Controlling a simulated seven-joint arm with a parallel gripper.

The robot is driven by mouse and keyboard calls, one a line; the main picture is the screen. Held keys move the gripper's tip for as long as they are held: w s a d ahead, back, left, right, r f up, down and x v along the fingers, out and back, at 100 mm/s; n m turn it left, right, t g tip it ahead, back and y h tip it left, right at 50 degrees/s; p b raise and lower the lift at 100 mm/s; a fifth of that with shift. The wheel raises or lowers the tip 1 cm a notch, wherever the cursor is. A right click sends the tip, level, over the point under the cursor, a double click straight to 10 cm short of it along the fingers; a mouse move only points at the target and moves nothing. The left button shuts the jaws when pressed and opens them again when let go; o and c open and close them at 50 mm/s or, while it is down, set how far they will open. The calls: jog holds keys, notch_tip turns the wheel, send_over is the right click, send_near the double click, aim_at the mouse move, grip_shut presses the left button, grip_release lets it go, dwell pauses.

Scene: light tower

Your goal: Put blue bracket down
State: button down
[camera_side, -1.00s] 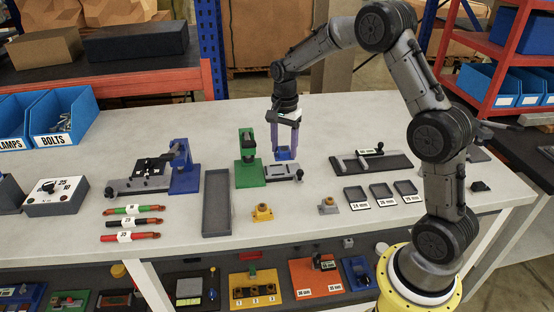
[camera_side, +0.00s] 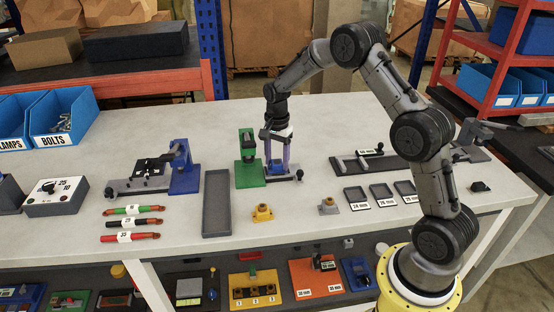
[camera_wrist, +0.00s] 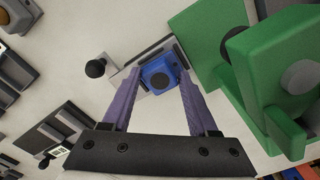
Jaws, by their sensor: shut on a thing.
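In the side view the bracket (camera_side: 276,167) sits low between the fingers, my gripper (camera_side: 277,165) pointing down. My gripper is shut on it. Below it is a grey fixture (camera_side: 291,176) with a black knob; in the wrist view the fixture (camera_wrist: 133,78) lies right under the bracket. I cannot tell whether bracket and fixture touch. The fingers hide part of the bracket.
A green press (camera_side: 248,160) stands close on the left of my gripper. A grey empty tray (camera_side: 216,204) lies further left. A yellow bracket (camera_side: 262,213) and a grey bracket (camera_side: 328,206) lie in front. Labelled trays (camera_side: 383,195) and a dark fixture (camera_side: 372,164) are at right.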

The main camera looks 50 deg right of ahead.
aim_at(276, 161)
jog(key=shift+f, duration=0.15)
jog(key=shift+c, duration=0.8)
grip_release()
notch_tip(276, 161, up, 12)
jog(key=r, duration=0.1)
jog(key=s+a+r+n+t, duration=0.1)
jog(key=s+a+r+n, duration=0.3)
jog(key=r, duration=0.3)
jog(key=s+a+r+n+t, duration=0.1)
jog(key=s+a+n, duration=0.3)
jog(key=s, duration=0.6)
jog(key=s+a+r+n+t, duration=0.2)
jog(key=s+a+r+n, duration=0.1)
jog(key=s, duration=0.7)
jog(key=shift+a+n, duration=0.7)
jog(key=shift+n, duration=0.2)
jog(key=s+f+n, duration=0.1)
jog(key=s, duration=0.1)
jog(key=s+a+f+n+t, duration=0.1)
jog(key=s, duration=0.1)
jog(key=s+f+n, duration=0.1)
jog(key=s, duration=0.1)
jog(key=shift+s+a+n+t, duration=0.2)
jog(key=shift+s+n+t, duration=0.1)
jog(key=shift+s+n, duration=0.1)
jog(key=shift+c, duration=0.6)
